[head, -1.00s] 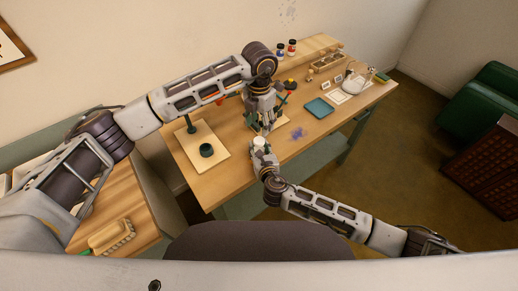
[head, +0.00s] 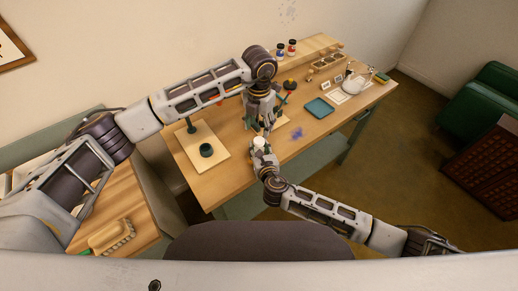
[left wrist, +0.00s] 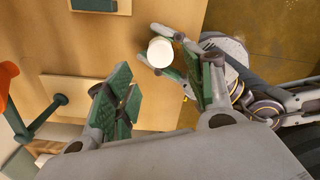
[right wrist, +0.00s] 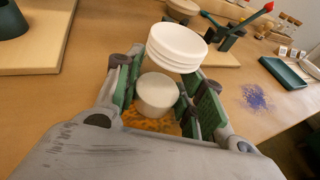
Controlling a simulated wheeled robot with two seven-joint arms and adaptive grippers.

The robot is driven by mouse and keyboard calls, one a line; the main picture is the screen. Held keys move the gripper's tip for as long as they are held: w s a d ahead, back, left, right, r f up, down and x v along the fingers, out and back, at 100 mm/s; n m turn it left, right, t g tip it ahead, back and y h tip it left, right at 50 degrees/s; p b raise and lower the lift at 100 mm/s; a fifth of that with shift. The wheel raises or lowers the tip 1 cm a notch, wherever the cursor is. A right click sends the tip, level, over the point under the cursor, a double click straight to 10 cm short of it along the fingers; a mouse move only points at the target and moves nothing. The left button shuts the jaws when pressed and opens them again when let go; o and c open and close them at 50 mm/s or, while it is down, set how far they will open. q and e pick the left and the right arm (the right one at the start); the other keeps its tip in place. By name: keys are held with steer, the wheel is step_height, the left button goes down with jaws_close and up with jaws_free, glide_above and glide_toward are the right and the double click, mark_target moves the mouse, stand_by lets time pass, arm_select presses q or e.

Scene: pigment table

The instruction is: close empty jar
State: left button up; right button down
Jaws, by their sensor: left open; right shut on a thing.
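A white round jar piece (right wrist: 157,93) sits between the fingers of my right gripper (right wrist: 160,90), which is shut on it. A wider white ridged, lid-like piece (right wrist: 178,45) shows just above it in the right wrist view; I cannot tell whether they touch. In the left wrist view only one round white top (left wrist: 160,52) shows, at the right gripper's fingertips. In the head view this white piece (head: 258,142) is at the table's front edge. My left gripper (left wrist: 162,92) is open and empty, just behind it in the head view (head: 261,125).
A wooden board (head: 211,167) with a dark green round piece (head: 206,150) lies at left. A blue tray (head: 320,107) and a purple powder patch (head: 297,133) are to the right. Small jars (head: 291,46) stand at the back. Bare tabletop lies around the powder.

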mark_target(259, 140)
arm_select(q)
steer(key=shift+f, duration=3.6)
steer(key=c, duration=1.1)
steer(key=shift+o, duration=0.2)
steer(key=shift+m, duration=0.9)
steer(key=o, duration=1.2)
steer(key=shift+r, duration=0.2)
step_height(259, 140, up, 12)
steer(key=shift+f, duration=0.15)
